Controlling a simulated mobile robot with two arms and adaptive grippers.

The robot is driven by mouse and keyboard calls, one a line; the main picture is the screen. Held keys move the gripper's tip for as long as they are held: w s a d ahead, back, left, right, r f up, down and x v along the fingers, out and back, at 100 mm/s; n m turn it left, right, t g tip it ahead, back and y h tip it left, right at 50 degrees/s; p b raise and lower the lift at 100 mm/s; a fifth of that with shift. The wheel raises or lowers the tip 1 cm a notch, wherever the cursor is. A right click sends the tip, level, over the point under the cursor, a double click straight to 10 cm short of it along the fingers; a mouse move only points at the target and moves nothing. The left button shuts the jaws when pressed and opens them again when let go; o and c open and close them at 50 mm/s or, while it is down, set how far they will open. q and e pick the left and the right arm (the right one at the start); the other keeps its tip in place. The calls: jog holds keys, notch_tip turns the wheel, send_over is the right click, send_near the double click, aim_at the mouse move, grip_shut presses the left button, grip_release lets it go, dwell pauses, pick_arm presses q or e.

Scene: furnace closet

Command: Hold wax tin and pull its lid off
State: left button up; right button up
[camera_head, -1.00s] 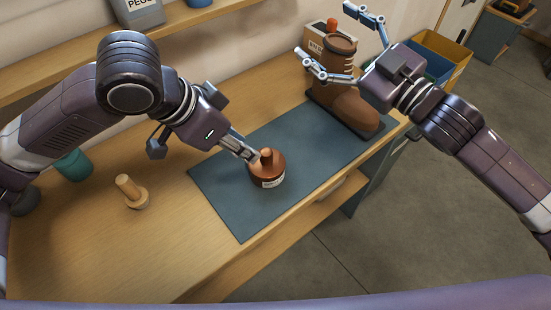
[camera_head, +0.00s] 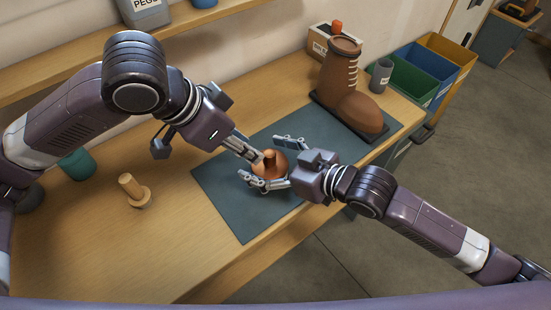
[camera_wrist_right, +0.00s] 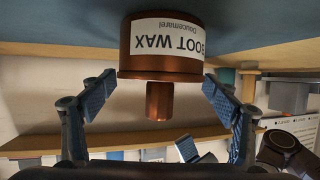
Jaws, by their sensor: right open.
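The copper-coloured wax tin (camera_head: 262,172) stands on the blue-grey mat, partly hidden by my grippers. Its lid has an upright knob (camera_head: 270,157). In the right wrist view, where the scene appears upside down, the tin (camera_wrist_right: 165,40) shows a white "BOOT WAX" label, and the lid knob (camera_wrist_right: 159,101) is bare. My right gripper (camera_head: 279,162) is open, its fingers on either side of the tin with gaps. My left gripper (camera_head: 256,156) is close beside the knob from the upper left; whether its fingers are apart or touch the lid is unclear.
A brown boot (camera_head: 345,90) stands at the far end of the mat (camera_head: 226,185). A grey cup (camera_head: 380,75) and coloured bins (camera_head: 420,72) are beyond the boot. The mat's front left is clear.

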jog(key=shift+x, duration=1.7)
jog(key=c, duration=1.8)
jog(key=shift+c, duration=0.4)
jog(key=o, duration=1.8)
jog(key=v, duration=1.2)
